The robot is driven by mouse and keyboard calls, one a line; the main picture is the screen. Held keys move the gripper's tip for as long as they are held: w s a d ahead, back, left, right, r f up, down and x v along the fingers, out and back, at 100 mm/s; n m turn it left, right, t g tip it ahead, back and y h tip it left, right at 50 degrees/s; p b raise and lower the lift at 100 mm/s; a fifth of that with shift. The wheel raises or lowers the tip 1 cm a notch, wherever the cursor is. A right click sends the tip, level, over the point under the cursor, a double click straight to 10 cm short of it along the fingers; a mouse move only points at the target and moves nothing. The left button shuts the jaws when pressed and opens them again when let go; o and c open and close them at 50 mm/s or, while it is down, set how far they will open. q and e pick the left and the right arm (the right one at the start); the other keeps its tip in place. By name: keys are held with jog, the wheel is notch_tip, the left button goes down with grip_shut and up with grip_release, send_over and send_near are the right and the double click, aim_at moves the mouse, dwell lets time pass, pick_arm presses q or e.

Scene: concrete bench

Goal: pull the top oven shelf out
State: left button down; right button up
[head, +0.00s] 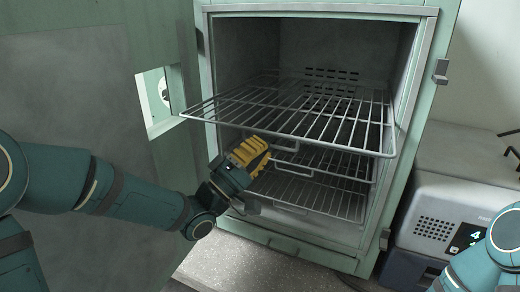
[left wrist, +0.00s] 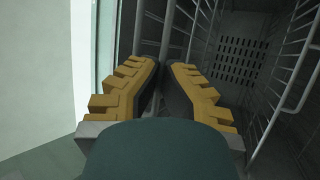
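The top oven shelf (head: 310,112) is a wire rack that sticks well out of the oven's front, roughly level. A wire handle (head: 287,149) hangs below its front edge. My left gripper (head: 264,150) has yellow ribbed fingers and sits just under that edge, at the left part of the handle. In the left wrist view its fingers (left wrist: 165,75) are close together with a thin bar running down between the tips; they look shut on the handle. The fingers hide the handle's left part. My right gripper is out of view; only part of my right arm shows at lower right.
The oven (head: 433,45) is a green cabinet with its door (head: 90,90) swung open to the left, close to the shelf's left corner. Two lower shelves (head: 318,200) sit inside. A grey appliance (head: 435,222) stands at the right. The space in front is clear.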

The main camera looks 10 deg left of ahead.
pick_arm(q)
jog(key=shift+r, duration=0.2)
jog(key=c, duration=1.4)
grip_release()
jog(key=shift+f, duration=0.15)
jog(key=v, duration=1.2)
